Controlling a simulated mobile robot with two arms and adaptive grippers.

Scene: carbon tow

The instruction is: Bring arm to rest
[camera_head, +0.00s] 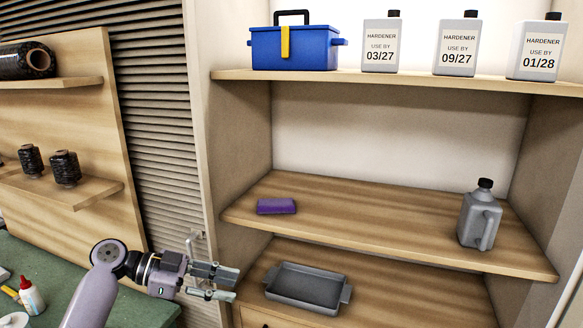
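My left gripper (224,282) is in the lower part of the head view, at the end of my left arm (125,270). It points right, in front of the left side of the lower cabinet. Its two fingers are apart with a gap between them, and I see nothing held in it. The grey tray (306,287) lies to the right of the fingertips on the lower board, apart from them. My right gripper is not in view.
A purple block (276,206) and a grey jug (480,217) are on the middle shelf (370,225). A blue toolbox (294,48) and hardener bottles (456,44) stand above. Black spools (65,168) sit on the left shelves. A green worktop (60,275) holds a white bottle (31,297).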

